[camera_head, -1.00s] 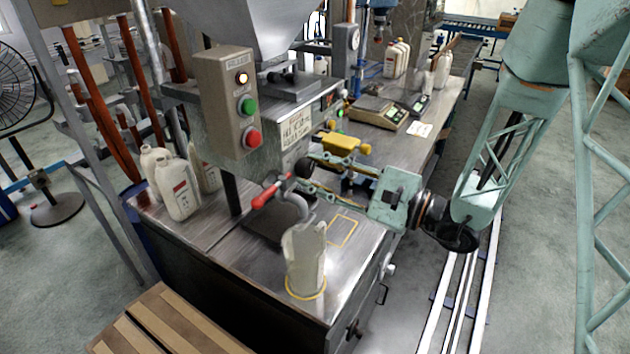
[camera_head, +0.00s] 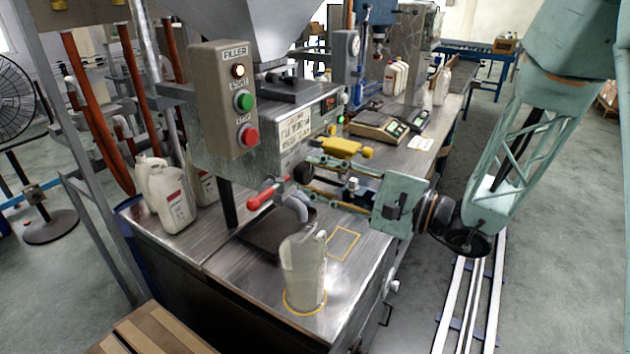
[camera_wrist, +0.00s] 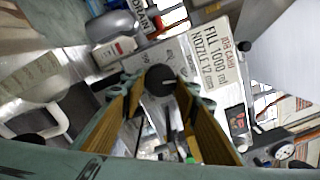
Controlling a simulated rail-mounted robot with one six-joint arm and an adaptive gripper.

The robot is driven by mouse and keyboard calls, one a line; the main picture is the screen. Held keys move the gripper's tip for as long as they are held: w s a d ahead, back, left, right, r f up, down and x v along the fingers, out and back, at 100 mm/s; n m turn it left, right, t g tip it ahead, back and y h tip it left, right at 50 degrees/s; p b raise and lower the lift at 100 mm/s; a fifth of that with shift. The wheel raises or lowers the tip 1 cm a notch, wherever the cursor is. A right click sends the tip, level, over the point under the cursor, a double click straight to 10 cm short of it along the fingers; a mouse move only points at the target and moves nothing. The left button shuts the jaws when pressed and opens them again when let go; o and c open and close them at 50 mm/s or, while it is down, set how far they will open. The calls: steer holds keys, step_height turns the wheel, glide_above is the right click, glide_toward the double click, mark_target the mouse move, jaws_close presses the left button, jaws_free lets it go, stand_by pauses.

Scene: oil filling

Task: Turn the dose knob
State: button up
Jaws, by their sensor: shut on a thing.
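The dose knob (camera_head: 302,172) is dark and round, on the front of the filling machine (camera_head: 262,140). In the wrist view the black knob (camera_wrist: 160,78) sits between my fingertips, with printed scale marks around it. My gripper (camera_head: 308,170) reaches in from the right and is shut on the knob; it also shows in the wrist view (camera_wrist: 160,90) as two long fingers with yellow-brown pads. The fingers partly hide the knob in the head view. A job card (camera_wrist: 216,62) beside it reads FILL 1000 ml, NOZZLE 12.
Below the knob are a red-handled valve (camera_head: 268,193) and its spout (camera_head: 297,206). A pale jug (camera_head: 303,270) stands inside a yellow ring in front. A yellow-handled part (camera_head: 340,147) lies close behind my gripper. Several jugs (camera_head: 172,196) stand at left. A control box (camera_head: 226,100) hangs above.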

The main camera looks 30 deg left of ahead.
stand_by(0.4)
steer(key=o, duration=0.6)
steer(key=shift+c, duration=0.2)
steer(key=shift+d, duration=0.1)
steer(key=d, duration=1.1)
steer(key=shift+w+d, duration=0.35)
steer(key=shift+d, duration=0.05)
steer(key=shift+s, duration=0.1)
stand_by(0.3)
